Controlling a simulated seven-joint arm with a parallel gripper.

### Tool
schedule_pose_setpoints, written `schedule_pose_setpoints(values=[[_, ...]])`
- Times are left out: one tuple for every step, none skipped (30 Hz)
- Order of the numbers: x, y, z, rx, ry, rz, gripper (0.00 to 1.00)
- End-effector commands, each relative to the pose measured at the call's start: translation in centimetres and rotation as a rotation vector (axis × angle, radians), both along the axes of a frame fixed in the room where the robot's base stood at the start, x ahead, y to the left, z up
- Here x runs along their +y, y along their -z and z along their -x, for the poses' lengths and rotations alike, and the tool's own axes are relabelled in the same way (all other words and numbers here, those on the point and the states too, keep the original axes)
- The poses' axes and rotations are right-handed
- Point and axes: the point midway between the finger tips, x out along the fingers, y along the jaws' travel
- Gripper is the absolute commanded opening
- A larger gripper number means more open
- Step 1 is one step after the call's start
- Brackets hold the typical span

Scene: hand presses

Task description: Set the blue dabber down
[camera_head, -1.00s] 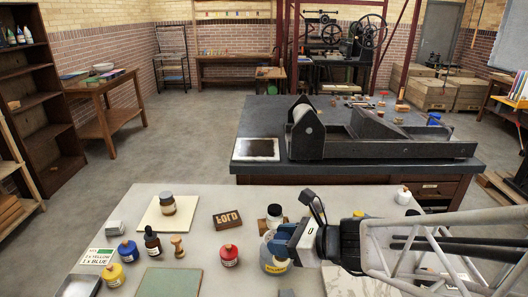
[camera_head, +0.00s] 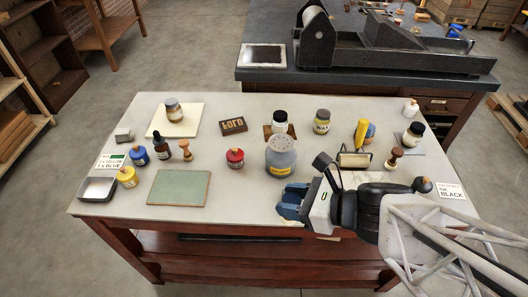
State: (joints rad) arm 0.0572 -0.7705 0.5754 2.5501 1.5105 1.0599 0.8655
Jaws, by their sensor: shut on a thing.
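My gripper (camera_head: 291,203) is near the front edge of the pale table, just in front of the large grey jar with a yellow label (camera_head: 281,157). Its blue fingers point left and are shut; the thing between them is hidden, so I cannot make out the blue dabber's shape there. A blue pot with a knobbed lid (camera_head: 139,156) stands at the left, apart from my gripper. Wooden-handled dabbers stand upright on the table, one left of centre (camera_head: 185,151) and one at the right (camera_head: 394,158).
A green mat (camera_head: 180,188), a metal tray (camera_head: 97,188), a yellow pot (camera_head: 127,177) and a red pot (camera_head: 235,158) lie left of my gripper. A roller (camera_head: 354,160) lies behind my arm. Bare tabletop shows between the green mat and my gripper.

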Motion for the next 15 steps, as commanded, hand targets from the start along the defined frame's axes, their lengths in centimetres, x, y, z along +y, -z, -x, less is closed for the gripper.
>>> schedule_pose_setpoints(values=[[0.0,0.1,0.3,0.000,-0.001,0.000,0.15],[0.0,0.2,0.5,0.001,-0.002,0.000,0.15],[0.0,0.4,0.7,0.001,-0.003,0.000,0.15],[0.0,0.7,0.8,0.004,-0.003,-0.001,0.15],[0.0,1.2,0.7,0.007,-0.003,-0.001,0.15],[0.0,1.7,0.7,0.006,-0.003,-0.002,0.15],[0.0,2.0,0.7,0.006,-0.003,-0.002,0.15],[0.0,2.3,0.7,0.006,-0.003,-0.002,0.15],[0.0,2.8,0.7,0.006,-0.003,0.000,0.15],[0.0,3.2,0.7,0.007,-0.003,-0.001,0.15],[0.0,3.4,0.7,0.006,-0.003,-0.001,0.15],[0.0,3.8,0.7,0.006,-0.003,-0.001,0.15],[0.0,4.1,0.7,0.005,-0.002,-0.001,0.15],[0.0,4.4,0.7,0.005,-0.003,-0.001,0.15],[0.0,4.8,0.7,0.006,-0.003,-0.001,0.15]])
